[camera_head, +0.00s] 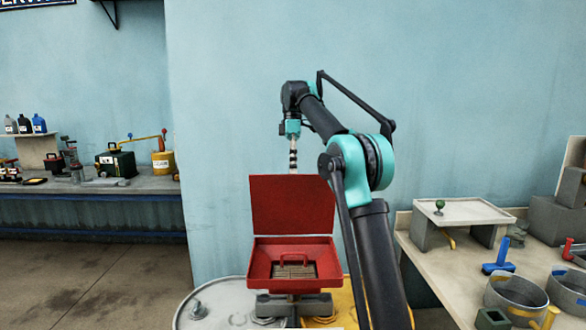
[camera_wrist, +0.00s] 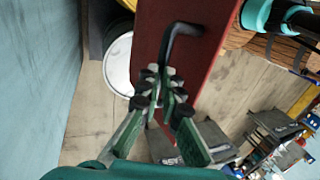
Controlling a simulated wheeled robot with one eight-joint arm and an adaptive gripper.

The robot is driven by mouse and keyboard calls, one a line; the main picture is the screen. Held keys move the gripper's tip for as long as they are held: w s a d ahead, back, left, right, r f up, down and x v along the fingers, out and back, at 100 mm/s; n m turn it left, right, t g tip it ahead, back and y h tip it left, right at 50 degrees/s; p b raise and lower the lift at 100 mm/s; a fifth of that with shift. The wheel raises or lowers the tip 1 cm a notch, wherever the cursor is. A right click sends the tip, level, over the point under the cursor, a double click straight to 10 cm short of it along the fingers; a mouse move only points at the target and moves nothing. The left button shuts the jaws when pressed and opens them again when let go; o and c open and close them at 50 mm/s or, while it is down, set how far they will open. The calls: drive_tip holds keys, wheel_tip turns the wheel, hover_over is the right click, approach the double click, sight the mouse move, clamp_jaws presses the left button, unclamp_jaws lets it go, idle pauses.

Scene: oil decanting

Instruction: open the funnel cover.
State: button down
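The red funnel cover (camera_head: 292,205) stands upright at the back of the red funnel (camera_head: 260,268) in the head view, so the funnel's mouth is open. A red handle and a grate show inside the funnel. In the wrist view, the cover (camera_wrist: 150,25) fills the upper middle and carries a black handle (camera_wrist: 183,30). My gripper (camera_wrist: 162,72) has its fingertips close together at the lower end of this handle. I cannot tell whether they grip it. In the head view, my fingers are hidden behind the cover.
The funnel sits over a grey drum (camera_head: 225,305) and a yellow drum (camera_head: 340,305). A bench (camera_head: 450,270) with pots and tools stands at right. Another bench (camera_head: 100,190) with cans is at left. A blue wall (camera_head: 230,100) rises behind the arm.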

drive_tip(key=shift+w+d+f, duration=0.15)
drive_tip(key=shift+w+f, duration=0.9)
drive_tip(key=shift+w, duration=0.1)
drive_tip(key=c, duration=1.6)
unclamp_jaws()
drive_tip(key=shift+w+f, duration=0.25)
drive_tip(key=shift+w, duration=0.1)
drive_tip(key=shift+o, duration=0.2)
drive_tip(key=shift+s, duration=0.15)
